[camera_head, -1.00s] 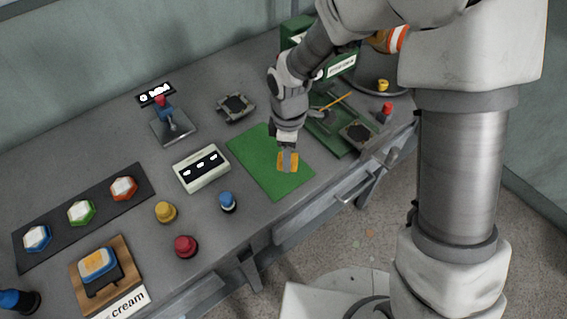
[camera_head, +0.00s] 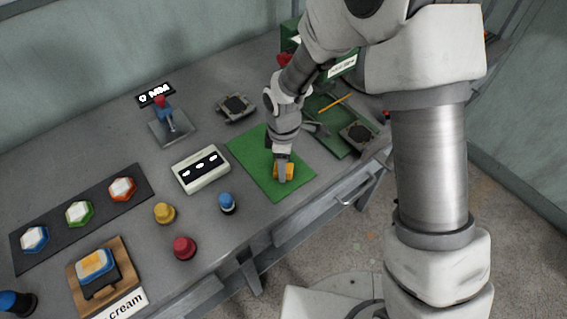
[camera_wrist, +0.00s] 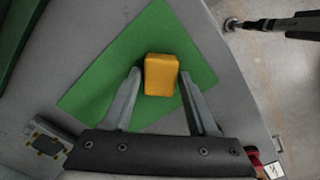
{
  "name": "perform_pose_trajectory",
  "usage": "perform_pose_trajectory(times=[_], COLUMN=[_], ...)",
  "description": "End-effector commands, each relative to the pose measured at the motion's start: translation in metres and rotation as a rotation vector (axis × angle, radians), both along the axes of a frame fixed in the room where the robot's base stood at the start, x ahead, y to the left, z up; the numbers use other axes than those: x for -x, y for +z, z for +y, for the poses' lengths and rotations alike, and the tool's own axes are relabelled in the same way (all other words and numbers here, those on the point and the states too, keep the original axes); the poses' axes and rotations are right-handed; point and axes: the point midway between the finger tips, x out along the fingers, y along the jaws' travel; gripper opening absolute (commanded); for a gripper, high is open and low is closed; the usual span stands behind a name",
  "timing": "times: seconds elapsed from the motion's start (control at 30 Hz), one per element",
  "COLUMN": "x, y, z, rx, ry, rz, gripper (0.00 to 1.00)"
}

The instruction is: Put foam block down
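The foam block (camera_wrist: 161,75) is a yellow-orange block with rounded edges. In the wrist view it sits between my two fingertips, over the green mat (camera_wrist: 92,92). In the head view the foam block (camera_head: 290,171) is on the mat (camera_head: 252,150), near its front part, with a finger covering part of it. My gripper (camera_wrist: 160,72) points down around the block. Its fingers look open: a narrow green strip shows between the left finger and the block, while the right finger is very close to it or touching. My gripper (camera_head: 283,175) is low at the mat.
A dark square fixture (camera_head: 236,107) is behind. A green press base (camera_head: 335,125) stands right. The table's front edge is near the mat.

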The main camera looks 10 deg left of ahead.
Motion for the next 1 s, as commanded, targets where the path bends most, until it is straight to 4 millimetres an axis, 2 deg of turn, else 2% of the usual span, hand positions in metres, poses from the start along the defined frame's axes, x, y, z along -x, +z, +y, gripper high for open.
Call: perform_pose_trajectory(times=[0.03, 0.1, 0.47, 0.57, 0.8, 1.0], x=[0.0, 0.0, 0.0, -0.001, -0.001, -0.001], y=[0.0, 0.0, 0.006, 0.02, 0.073, 0.108], z=[0.0, 0.0, 0.0, 0.0, 0.0, 0.0], rx=[0.0, 0.0, 0.0, -0.002, -0.002, -0.001], ry=[0.0, 0.0, 0.0, -0.002, -0.002, -0.001], rz=[0.0, 0.0, 0.0, -0.003, -0.005, -0.003], gripper=[0.7, 0.78, 0.78, 0.78, 0.78, 0.78])
